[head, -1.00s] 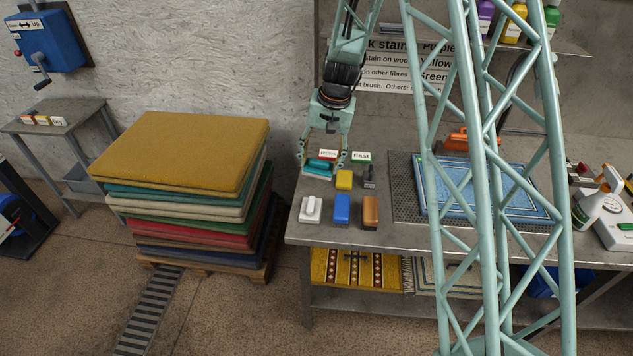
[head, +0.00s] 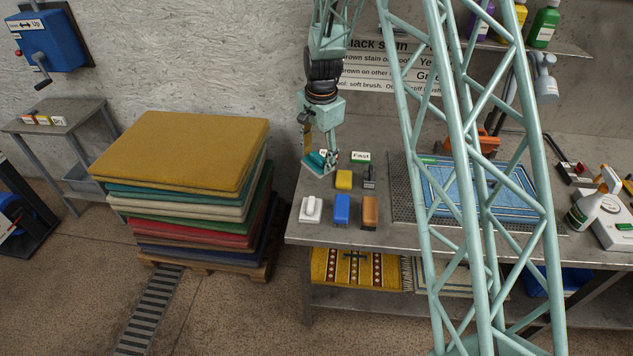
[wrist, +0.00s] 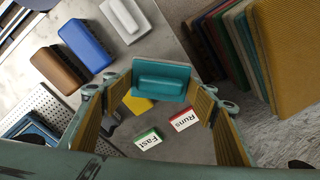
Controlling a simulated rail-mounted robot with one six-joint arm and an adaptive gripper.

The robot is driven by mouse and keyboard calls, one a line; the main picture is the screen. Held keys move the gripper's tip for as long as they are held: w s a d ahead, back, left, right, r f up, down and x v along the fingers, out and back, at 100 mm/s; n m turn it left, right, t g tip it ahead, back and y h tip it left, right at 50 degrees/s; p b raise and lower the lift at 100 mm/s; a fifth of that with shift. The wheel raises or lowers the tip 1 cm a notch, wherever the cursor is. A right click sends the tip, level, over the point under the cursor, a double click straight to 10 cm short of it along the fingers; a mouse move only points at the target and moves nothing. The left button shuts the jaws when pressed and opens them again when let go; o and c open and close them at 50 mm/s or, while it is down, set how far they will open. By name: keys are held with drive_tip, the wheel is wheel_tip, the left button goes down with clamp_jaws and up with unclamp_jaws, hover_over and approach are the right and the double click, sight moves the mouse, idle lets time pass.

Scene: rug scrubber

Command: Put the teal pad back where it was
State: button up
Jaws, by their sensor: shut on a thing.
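The teal pad (head: 315,160) is at the back left corner of the workbench (head: 305,232) in the head view. In the wrist view the teal pad (wrist: 161,80) lies across the fingertips. My gripper (wrist: 160,97) is shut on it, one finger at each end. In the head view my gripper (head: 320,163) partly covers the pad. I cannot tell whether the pad touches the bench top.
The Runs card (wrist: 184,121) and Fast card (head: 360,157) stand close to my gripper. A small dark tool (head: 369,178) is beside the yellow pad. A perforated tray (head: 402,200) with a blue rug (head: 480,190) lies to the right. Stacked rugs (head: 180,150) stand left of the bench.

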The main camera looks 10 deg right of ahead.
drive_tip(key=m, duration=0.1)
drive_tip(key=w+m, duration=0.1)
drive_tip(key=m, duration=0.3)
drive_tip(key=shift+w+r+g+p, duration=0.15)
drive_tip(key=shift+w+g+p, duration=0.15)
drive_tip(key=shift+w+p, duration=0.05)
drive_tip(key=shift+w+d+r+m+g, duration=0.1)
drive_tip(key=shift+w+m, duration=0.15)
drive_tip(key=shift+m, duration=0.5)
drive_tip(key=shift+w+m+g, duration=0.1)
drive_tip(key=shift+w+m, duration=0.15)
drive_tip(key=shift+m, duration=0.55)
drive_tip(key=shift+w+d+r+m+g, duration=0.1)
drive_tip(key=shift+w+m, duration=0.15)
drive_tip(key=shift+m, duration=0.5)
drive_tip(key=shift+f, duration=0.1)
drive_tip(key=shift+f+p, duration=0.3)
drive_tip(key=shift+f, duration=2.8)
drive_tip(key=shift+f, duration=0.1)
drive_tip(key=shift+f, duration=1.8)
drive_tip(key=shift+f, duration=0.1)
